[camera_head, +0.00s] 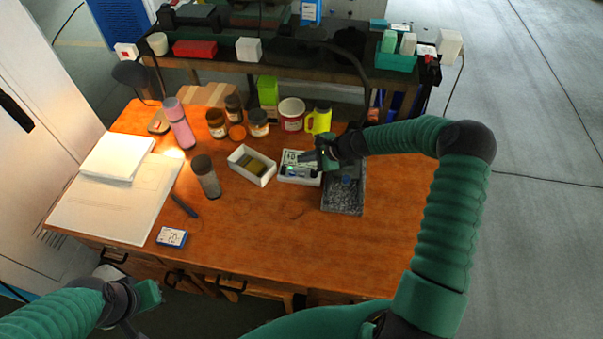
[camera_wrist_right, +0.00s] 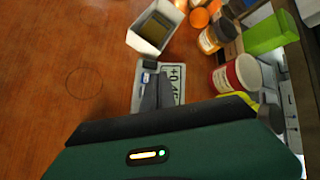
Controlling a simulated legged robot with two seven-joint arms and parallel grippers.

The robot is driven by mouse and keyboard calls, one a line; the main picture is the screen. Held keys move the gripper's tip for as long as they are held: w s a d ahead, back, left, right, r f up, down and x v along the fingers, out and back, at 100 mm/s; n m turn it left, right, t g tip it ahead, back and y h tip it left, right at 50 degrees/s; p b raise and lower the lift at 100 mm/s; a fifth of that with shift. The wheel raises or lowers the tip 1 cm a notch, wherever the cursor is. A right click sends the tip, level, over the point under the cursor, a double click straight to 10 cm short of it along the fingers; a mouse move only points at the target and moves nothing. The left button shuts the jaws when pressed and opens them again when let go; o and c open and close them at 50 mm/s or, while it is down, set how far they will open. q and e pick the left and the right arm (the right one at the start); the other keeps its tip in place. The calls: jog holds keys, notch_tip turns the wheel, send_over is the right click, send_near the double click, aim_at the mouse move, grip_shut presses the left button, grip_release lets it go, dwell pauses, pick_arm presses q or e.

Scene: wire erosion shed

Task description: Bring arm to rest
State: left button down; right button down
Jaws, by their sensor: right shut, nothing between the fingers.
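My right arm reaches in from the right in the head view. Its gripper (camera_head: 312,160) is shut and empty, over the white device with a display (camera_head: 299,179). In the right wrist view the shut fingers (camera_wrist_right: 153,97) lie in front of the device (camera_wrist_right: 172,72), covering part of its face; I cannot tell whether they touch it. My left gripper (camera_head: 150,294) is at the lower left of the head view, below the table's front edge; whether its fingers are open is unclear.
On the wooden table (camera_head: 270,235) stand a white box (camera_head: 240,168), a granite block (camera_head: 352,205), a pink bottle (camera_head: 179,125), a grey-brown tumbler (camera_head: 206,178), several jars and a yellow mug (camera_head: 319,121). The front right tabletop is clear. A dark shelf (camera_head: 290,65) runs behind.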

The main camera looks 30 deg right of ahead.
jog(key=s+a+r+n+g+h, duration=0.2)
jog(key=s+a+r+n+g, duration=0.15)
jog(key=s+a+n, duration=0.75)
jog(key=s+r+n+h, duration=0.1)
jog(key=s+r+n, duration=0.2)
jog(key=s, duration=0.5)
jog(key=s+r+n+g+h, duration=0.1)
jog(key=s+r+n+h, duration=0.1)
jog(key=s+n, duration=0.4)
jog(key=shift+s+r, duration=0.6)
jog(key=shift+s, duration=0.35)
jog(key=shift+s+a+r+g, duration=0.1)
jog(key=shift+s+a+g, duration=0.05)
jog(key=shift+a+g, duration=0.1)
jog(key=shift+d, duration=0.2)
